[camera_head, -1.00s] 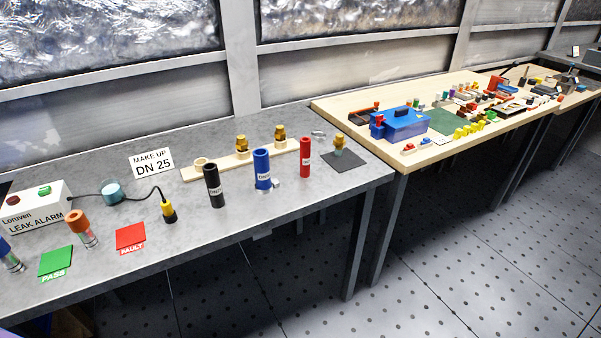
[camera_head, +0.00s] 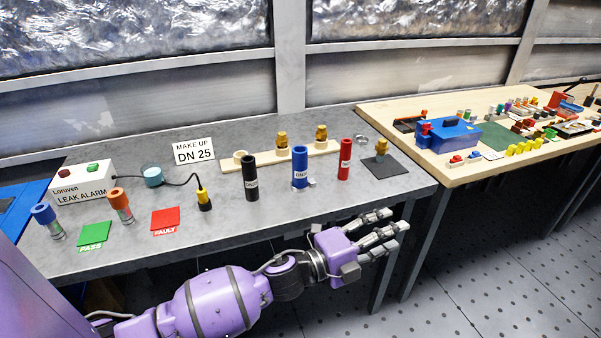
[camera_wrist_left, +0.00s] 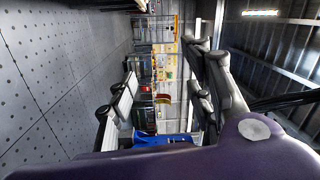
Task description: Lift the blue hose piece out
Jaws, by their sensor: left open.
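The blue hose piece (camera_head: 300,168) stands upright on the grey bench in the head view, between the black hose piece (camera_head: 251,178) and the red hose piece (camera_head: 345,159). It carries a white label and a small metal clip shows at its base. My left gripper (camera_head: 384,230) is open and empty, in front of the bench's front edge and to the right of the blue hose piece, apart from it. In the left wrist view its fingers (camera_wrist_left: 165,95) are spread with nothing between them. My right gripper is not in view.
Behind the hoses is a wooden strip (camera_head: 265,159) with brass fittings. A dark mat (camera_head: 378,169) holds another fitting. A black-and-yellow probe (camera_head: 204,200), red FAULT card (camera_head: 165,220) and green PASS card (camera_head: 95,235) lie left. A wooden table (camera_head: 460,173) adjoins on the right.

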